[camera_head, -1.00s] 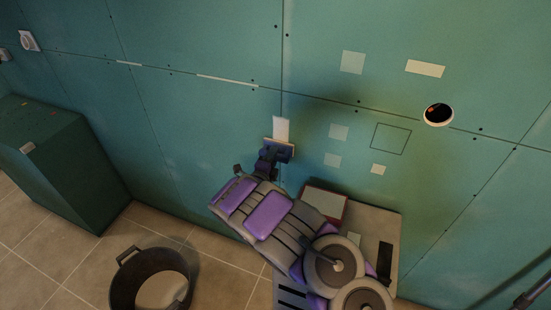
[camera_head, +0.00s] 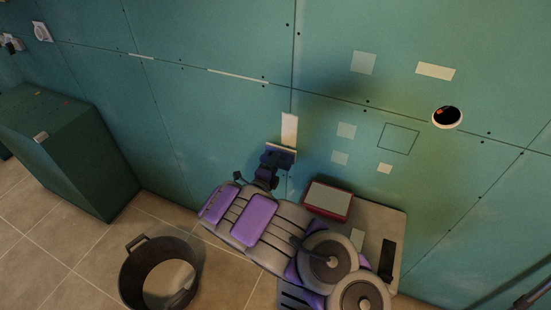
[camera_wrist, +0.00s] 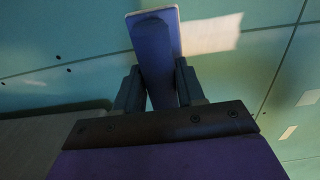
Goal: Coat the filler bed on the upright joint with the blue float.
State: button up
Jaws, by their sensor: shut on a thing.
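The upright joint runs down the green wall as a thin line. A pale strip of filler (camera_head: 289,130) lies along it below the crossing with the level joint; the pale patch also shows in the wrist view (camera_wrist: 212,34). The blue float (camera_head: 282,152) is at the lower end of this strip, at or close to the wall; contact cannot be told. In the wrist view the float (camera_wrist: 154,48) shows its blue face and pale edge, beside the patch. My gripper (camera_head: 268,170) is shut on the float, its two fingers (camera_wrist: 158,88) around the float's grip.
A red-rimmed tray (camera_head: 328,201) sits below and right of the float. A dark bucket (camera_head: 134,268) stands on the tiled floor. A dark green box (camera_head: 65,150) stands at left. The wall has pale patches, a drawn square and a round hole (camera_head: 447,117).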

dwell(0.3)
jog(key=shift+p+v, duration=0.7)
jog(key=shift+v, duration=0.85)
